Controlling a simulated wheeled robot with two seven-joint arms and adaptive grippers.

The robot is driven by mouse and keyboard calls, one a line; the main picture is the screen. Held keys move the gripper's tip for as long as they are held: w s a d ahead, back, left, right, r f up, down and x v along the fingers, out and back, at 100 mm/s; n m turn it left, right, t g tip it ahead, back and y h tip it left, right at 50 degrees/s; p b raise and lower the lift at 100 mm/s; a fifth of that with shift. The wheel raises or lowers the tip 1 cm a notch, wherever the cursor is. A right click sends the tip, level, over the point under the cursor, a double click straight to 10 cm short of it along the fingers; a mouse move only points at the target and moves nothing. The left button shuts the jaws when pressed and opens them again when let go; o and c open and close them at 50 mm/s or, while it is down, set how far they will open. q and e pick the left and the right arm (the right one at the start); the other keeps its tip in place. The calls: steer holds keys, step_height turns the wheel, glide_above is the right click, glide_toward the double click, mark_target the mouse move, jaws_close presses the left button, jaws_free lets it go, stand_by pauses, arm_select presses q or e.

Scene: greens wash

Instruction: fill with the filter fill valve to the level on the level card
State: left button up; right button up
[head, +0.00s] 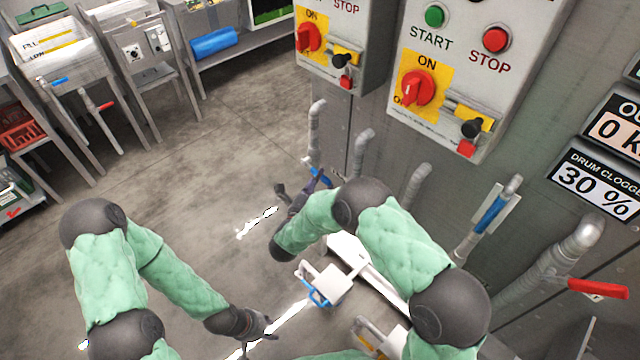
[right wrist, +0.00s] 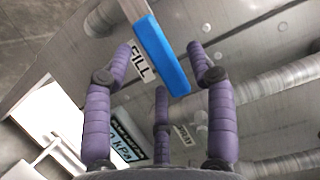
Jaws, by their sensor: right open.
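The fill valve's blue handle (right wrist: 160,55) is large in the right wrist view, with a label reading FILL (right wrist: 142,65) behind it. My right gripper (right wrist: 163,75) is open, its purple fingers spread around the handle's near end; I cannot tell whether any finger touches it. In the head view, my right gripper (head: 303,190) is at the blue handle (head: 320,177) low on the grey machine, partly hidden by my arm. My left gripper (head: 264,326) hangs low over the floor, away from the valves; its finger opening is unclear. I cannot pick out the level card for certain.
Control boxes with red switches (head: 418,88) hang above the pipes. Another blue-handled valve (head: 490,214) and a red-handled valve (head: 598,289) are on the right. A display reads 30 % (head: 594,181). White pieces with a blue handle (head: 318,293) stand below.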

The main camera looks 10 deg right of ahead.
steer(key=shift+w+d, duration=0.2)
steer(key=shift+w, duration=0.15)
steer(key=shift+c, duration=0.3)
jaws_close()
steer(key=shift+w+a+r+n+g+y+p, duration=0.15)
steer(key=shift+r+n+g+p, duration=0.3)
steer(key=shift+r+n+p, duration=0.7)
steer(key=shift+w+a+r+n+g+y+p, duration=0.15)
steer(key=shift+r+n+g+p, duration=0.55)
steer(key=shift+p, duration=1)
steer(key=shift+w+a+r+n+g+p, duration=0.1)
steer(key=shift+w+r+n+g+p, duration=0.15)
steer(key=shift+r+n+p, duration=0.75)
steer(key=shift+f+p, duration=0.25)
steer(key=shift+p, duration=0.2)
